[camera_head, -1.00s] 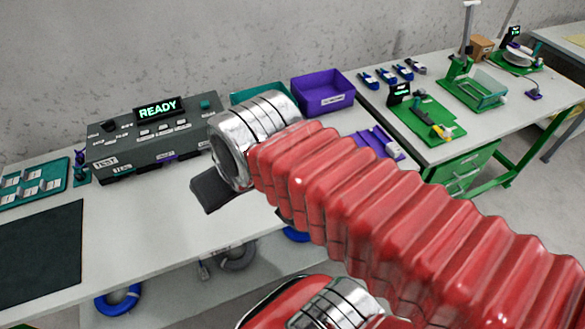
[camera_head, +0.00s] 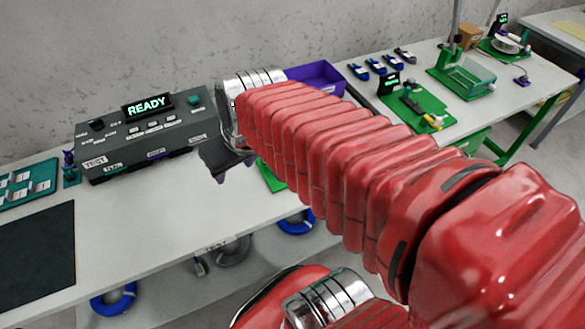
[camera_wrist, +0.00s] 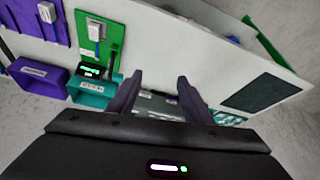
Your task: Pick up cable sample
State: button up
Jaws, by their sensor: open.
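No cable sample can be made out for certain on the bench. A blue cable coil (camera_head: 114,298) and another blue coil (camera_head: 296,223) show below the bench top. My gripper (camera_wrist: 158,77) is open, its two dark fingers apart with nothing held between them. It is over the white bench, with the dark test device (camera_wrist: 158,104) showing beyond and between the fingers. In the head view my red arm hides most of the gripper and the bench behind it. A green board (camera_wrist: 98,45) with a small grey box (camera_wrist: 97,31) lies left of the fingers in the wrist view.
The test device (camera_head: 145,133) reads READY. A purple bin (camera_head: 320,74) stands behind my arm; a teal bin (camera_wrist: 92,93) shows in the wrist view. A dark mat (camera_head: 38,255) lies at left. The right bench (camera_head: 440,75) holds green fixtures. The front bench strip is clear.

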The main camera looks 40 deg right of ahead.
jog(key=d+f+m, duration=0.1)
jog(key=d+f, duration=0.3)
jog(key=d, duration=0.6)
jog(key=d+f+m+g, duration=0.1)
jog(key=d+f, duration=0.4)
jog(key=d, duration=0.4)
jog(key=shift+w+d+h, duration=0.4)
jog(key=shift+w, duration=0.05)
jog(key=shift+f, duration=0.1)
jog(key=shift+x, duration=4.3)
jog(key=shift+x, duration=2.55)
jog(key=shift+w+d, duration=0.15)
